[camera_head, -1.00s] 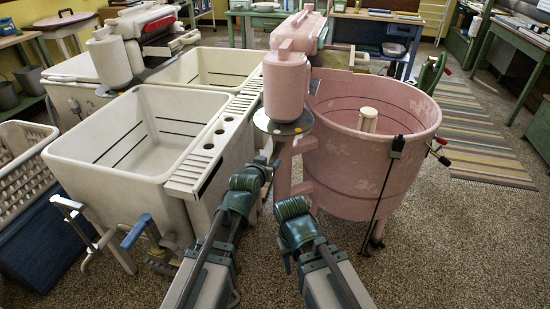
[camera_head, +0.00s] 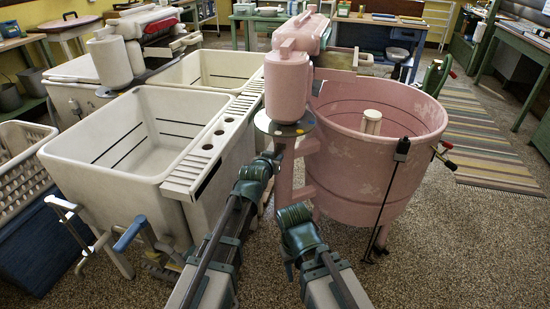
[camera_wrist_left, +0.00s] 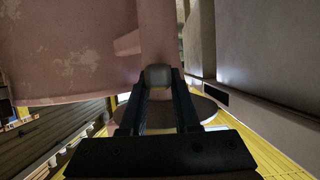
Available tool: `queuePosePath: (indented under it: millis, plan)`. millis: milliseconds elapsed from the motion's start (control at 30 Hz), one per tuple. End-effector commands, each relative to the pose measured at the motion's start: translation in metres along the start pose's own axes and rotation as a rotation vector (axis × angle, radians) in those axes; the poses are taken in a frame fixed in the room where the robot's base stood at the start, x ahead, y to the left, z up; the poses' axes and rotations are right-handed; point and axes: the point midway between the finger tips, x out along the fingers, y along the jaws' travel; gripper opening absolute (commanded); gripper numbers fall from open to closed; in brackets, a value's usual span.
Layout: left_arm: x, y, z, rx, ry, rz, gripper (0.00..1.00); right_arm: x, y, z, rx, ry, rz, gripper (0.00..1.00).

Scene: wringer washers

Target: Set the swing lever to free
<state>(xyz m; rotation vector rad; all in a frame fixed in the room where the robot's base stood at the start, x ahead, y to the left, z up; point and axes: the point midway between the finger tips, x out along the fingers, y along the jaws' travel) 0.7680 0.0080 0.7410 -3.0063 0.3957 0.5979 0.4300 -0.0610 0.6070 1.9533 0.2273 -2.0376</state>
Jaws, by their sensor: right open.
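The pink wringer head (camera_head: 286,88) stands on a pink post beside the pink tub (camera_head: 355,165), above a grey disc (camera_head: 284,124). My left gripper (camera_head: 272,158) is just below that disc, by the post. The lever's shaft is hidden. My right gripper (camera_head: 289,266) is lower, in front of the tub, apart from everything; its fingers barely show.
White twin tubs (camera_head: 110,165) stand close to the left, with a pale and a blue-tipped handle (camera_head: 132,234) at their front. A dark rod with a black grip (camera_head: 402,148) and a red-knobbed fitting (camera_head: 448,163) are at the pink tub's right. Floor at the lower right is clear.

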Motion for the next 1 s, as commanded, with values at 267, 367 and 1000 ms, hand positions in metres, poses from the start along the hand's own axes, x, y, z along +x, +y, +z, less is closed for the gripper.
queuePosePath:
  millis: [267,367,1000]
  plan:
    - [0.0,0.0001,0.0,0.0,0.0,0.0,0.0,0.0,0.0,0.0,0.0,0.0,0.0,0.5]
    - [-0.0001,0.0001,0.0001,0.0,0.0,0.0,0.0,0.0,0.0,0.0,0.0,0.0,0.0,0.5]
    - [-0.0001,0.0001,0.0002,0.0,0.0,0.0,0.0,0.0001,0.0,0.0,0.0,0.0,0.0,0.5]
